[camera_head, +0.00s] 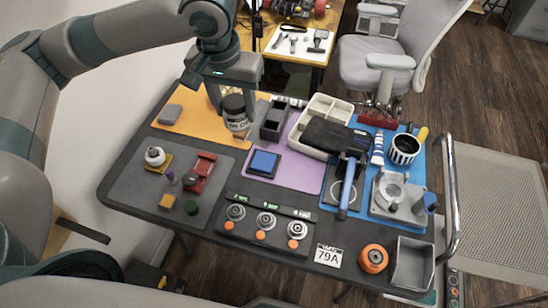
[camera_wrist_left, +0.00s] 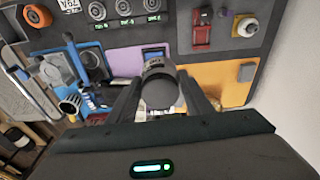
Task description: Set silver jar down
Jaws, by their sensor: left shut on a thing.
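The silver jar (camera_head: 236,122) has a dark lid and a pale printed label. It is upright in my left gripper (camera_head: 232,108), over the right part of the orange mat (camera_head: 186,123). In the left wrist view the jar (camera_wrist_left: 160,88) shows its round grey top between the two fingers of the left gripper (camera_wrist_left: 162,95), which are shut on it. Whether its base touches the mat is hard to tell. My right gripper is not in view.
A black open box (camera_head: 272,122) stands just right of the jar. A cream divided tray (camera_head: 326,112) is beyond it. A grey block (camera_head: 170,114) lies on the orange mat's left. A purple mat with a blue square pad (camera_head: 264,162) is in front. Orange mat between block and jar is clear.

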